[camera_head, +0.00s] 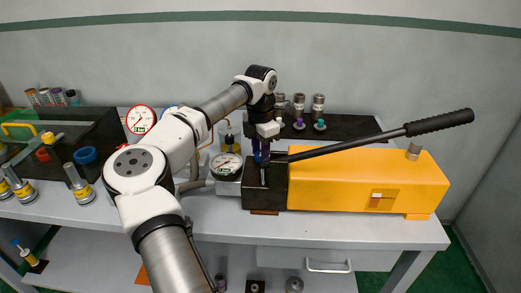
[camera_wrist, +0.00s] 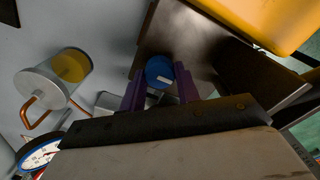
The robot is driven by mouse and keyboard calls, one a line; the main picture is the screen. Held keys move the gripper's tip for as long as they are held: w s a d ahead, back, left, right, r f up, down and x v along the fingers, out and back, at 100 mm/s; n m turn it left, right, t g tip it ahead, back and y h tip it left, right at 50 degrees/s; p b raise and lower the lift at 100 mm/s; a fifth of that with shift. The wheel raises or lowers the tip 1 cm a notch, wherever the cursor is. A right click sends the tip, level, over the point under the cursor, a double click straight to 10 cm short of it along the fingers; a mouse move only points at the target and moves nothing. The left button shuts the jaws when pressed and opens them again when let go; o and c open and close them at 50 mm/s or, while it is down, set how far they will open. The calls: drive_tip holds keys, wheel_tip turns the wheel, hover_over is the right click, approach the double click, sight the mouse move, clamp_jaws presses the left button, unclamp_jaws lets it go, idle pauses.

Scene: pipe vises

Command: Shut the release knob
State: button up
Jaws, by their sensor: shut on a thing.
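The release knob (camera_wrist: 159,71), a round blue cap with a small white mark, sits at the black end block of the yellow hand pump. My gripper (camera_wrist: 160,76) has its two purple fingers on either side of the knob and is shut on it. In the head view my gripper (camera_head: 262,156) points down over the black block (camera_head: 276,190) at the left end of the yellow pump body (camera_head: 350,185). The knob is hard to make out there, mostly hidden by the fingers.
The pump's long lever (camera_head: 440,122) slopes up to the right. A dial gauge (camera_head: 227,164) stands left of the block. Capped cylinders (camera_head: 318,107) stand in a black rack behind. The bench front (camera_head: 350,232) is clear.

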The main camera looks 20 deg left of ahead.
drive_tip(key=shift+r, duration=0.1)
drive_tip(key=o, duration=1)
wheel_tip(320, 180, up, 14)
drive_tip(key=shift+f+b, duration=0.1)
drive_tip(key=shift+b, duration=1.05)
